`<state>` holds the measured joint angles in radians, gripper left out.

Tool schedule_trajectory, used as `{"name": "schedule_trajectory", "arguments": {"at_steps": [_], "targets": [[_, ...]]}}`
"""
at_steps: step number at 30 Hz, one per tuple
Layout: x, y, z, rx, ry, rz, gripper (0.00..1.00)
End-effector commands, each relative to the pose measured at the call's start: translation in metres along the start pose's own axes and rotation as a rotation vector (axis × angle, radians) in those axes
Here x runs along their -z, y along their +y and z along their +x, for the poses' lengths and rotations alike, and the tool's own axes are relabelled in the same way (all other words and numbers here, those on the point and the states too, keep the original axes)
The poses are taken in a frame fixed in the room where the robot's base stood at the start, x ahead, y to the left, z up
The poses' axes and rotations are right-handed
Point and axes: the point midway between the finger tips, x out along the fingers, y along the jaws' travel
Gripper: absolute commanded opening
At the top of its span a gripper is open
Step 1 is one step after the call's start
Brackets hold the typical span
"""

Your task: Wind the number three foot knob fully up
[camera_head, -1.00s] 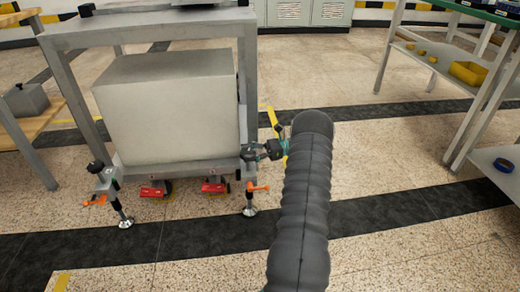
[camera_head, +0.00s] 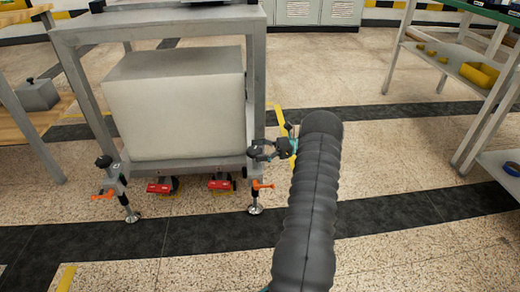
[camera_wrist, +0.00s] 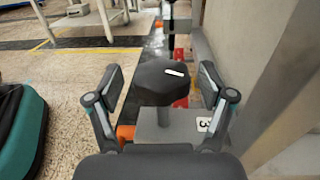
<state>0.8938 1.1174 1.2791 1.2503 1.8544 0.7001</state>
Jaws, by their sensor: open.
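The number three foot knob (camera_wrist: 163,82) is a black faceted knob with a white mark on top, in the middle of the wrist view. A white label with a 3 (camera_wrist: 204,125) shows beside its post. My gripper (camera_wrist: 162,84) is open, with one finger on each side of the knob. Gaps show between the knob and both fingers. In the head view my gripper (camera_head: 262,150) is at the stand's front right corner, above a foot (camera_head: 255,208) with an orange lever (camera_head: 262,185). I cannot make out the knob there.
A grey stand (camera_head: 75,80) carries a large pale block (camera_head: 175,105). Another foot with a black knob (camera_head: 103,162) stands at its front left. Red casters (camera_head: 160,187) sit underneath. A shelf unit (camera_head: 470,95) stands at the right; the floor between is clear.

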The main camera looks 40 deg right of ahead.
Motion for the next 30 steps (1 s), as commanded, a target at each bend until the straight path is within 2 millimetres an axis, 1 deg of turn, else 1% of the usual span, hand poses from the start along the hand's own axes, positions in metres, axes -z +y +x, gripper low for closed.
{"name": "schedule_trajectory", "arguments": {"at_steps": [9, 15, 18, 21, 30], "targets": [[0.001, 0.0, -0.059, -0.003, 0.0, -0.001, 0.81], [0.001, 0.001, -0.089, -0.007, 0.0, 0.001, 0.81], [0.001, 0.001, -0.099, -0.009, -0.001, 0.001, 0.81], [0.001, 0.001, -0.104, -0.01, 0.0, 0.001, 0.81], [0.001, 0.001, -0.105, -0.01, 0.0, 0.002, 0.81]]}}
